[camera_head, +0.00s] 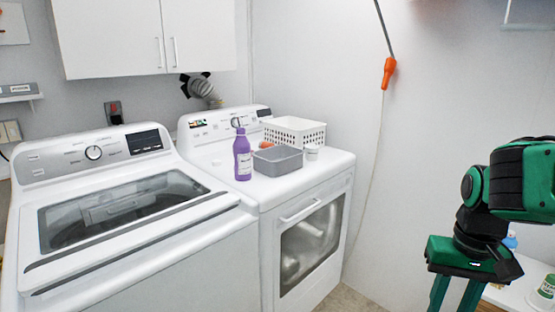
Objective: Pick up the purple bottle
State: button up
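The purple bottle (242,160) stands upright on the front left part of the dryer's white top. It has a white label on its front and a narrow neck. My gripper (454,298) hangs at the lower right, well to the right of the bottle and apart from it. Its two green fingers point down with a gap between them, and nothing shows in the gap. The fingertips are cut off by the bottom edge of the picture.
The dryer (330,165) also bears a grey bin (278,166), a white perforated basket (293,133) and a small white jar (311,152). The washer (75,272) stands to its left. An orange-handled cord (389,72) hangs by the wall. A low white surface with small items lies at the right.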

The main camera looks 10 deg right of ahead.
aim_at(241, 147)
jog(key=z, duration=0.15)
jog(key=i, duration=1)
jog(key=u, duration=0.05)
